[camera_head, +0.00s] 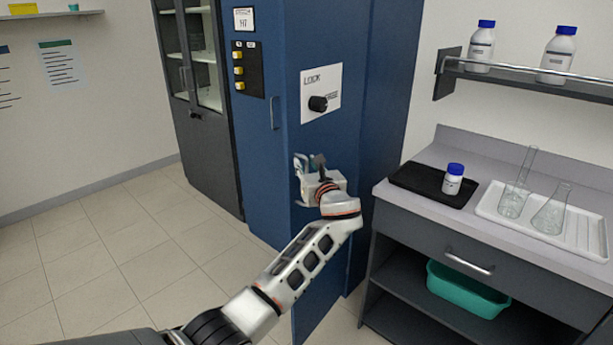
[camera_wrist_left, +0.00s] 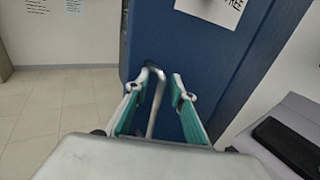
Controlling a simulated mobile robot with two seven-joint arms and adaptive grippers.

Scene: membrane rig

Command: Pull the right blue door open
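The right blue door (camera_head: 345,135) carries a white sign with a black knob (camera_head: 318,103). Its free left edge stands out from the cabinet front, so it looks partly open. My left gripper (camera_head: 308,165) is at this door's handle, which it mostly hides in the head view. In the left wrist view the metal handle bar (camera_wrist_left: 154,105) runs between the two teal-padded fingers of my left gripper (camera_wrist_left: 162,82). Gaps show beside the bar, so the fingers look open around it. My right gripper is in neither view.
The left blue door (camera_head: 262,165) has its own handle (camera_head: 274,113). A grey bench (camera_head: 470,143) with a black tray (camera_head: 415,180), a white tray (camera_head: 490,206) and glassware stands close on the right. A dark cabinet (camera_head: 208,150) is at the left. The tiled floor (camera_head: 130,240) at left is clear.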

